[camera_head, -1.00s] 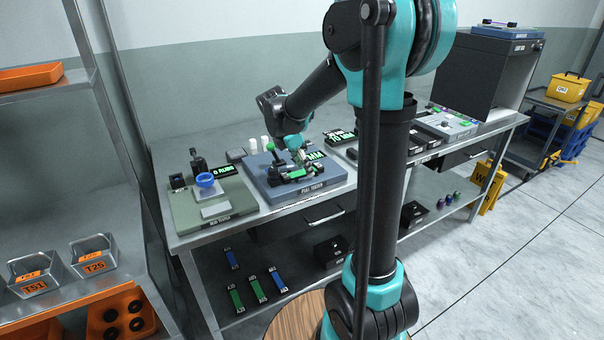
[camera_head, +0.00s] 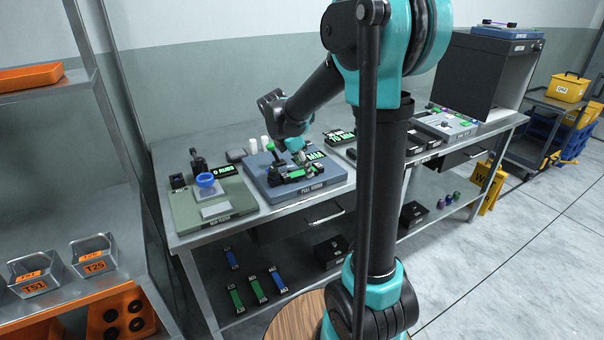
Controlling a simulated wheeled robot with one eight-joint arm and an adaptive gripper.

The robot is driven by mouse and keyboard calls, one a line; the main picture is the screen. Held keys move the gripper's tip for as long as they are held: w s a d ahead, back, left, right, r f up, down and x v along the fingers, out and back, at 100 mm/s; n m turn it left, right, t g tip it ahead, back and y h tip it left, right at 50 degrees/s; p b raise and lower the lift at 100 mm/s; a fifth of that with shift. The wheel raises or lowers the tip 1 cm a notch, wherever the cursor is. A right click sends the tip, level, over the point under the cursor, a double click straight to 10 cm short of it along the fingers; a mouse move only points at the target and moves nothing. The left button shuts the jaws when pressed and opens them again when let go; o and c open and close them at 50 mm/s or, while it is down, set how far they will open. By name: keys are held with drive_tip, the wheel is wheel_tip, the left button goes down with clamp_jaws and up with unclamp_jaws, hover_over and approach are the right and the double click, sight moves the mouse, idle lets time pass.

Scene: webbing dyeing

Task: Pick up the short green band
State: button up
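A small green strip (camera_head: 297,174), which looks like the short green band, lies across the dark fixture on the blue-grey pull tester (camera_head: 322,188) on the bench. My gripper (camera_head: 301,160) is just above and behind this strip, pointing down. It is small in the picture and partly lost against the dark fixture, so I cannot tell whether its fingers are open or shut, or whether they touch the strip.
Two blue bands (camera_head: 278,280) also lie on the lower shelf. A dark box (camera_head: 330,252) is on the shelf. Lit green displays stand behind the fixtures.

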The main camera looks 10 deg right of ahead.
drive_tip(key=shift+f, duration=0.1)
clamp_jaws()
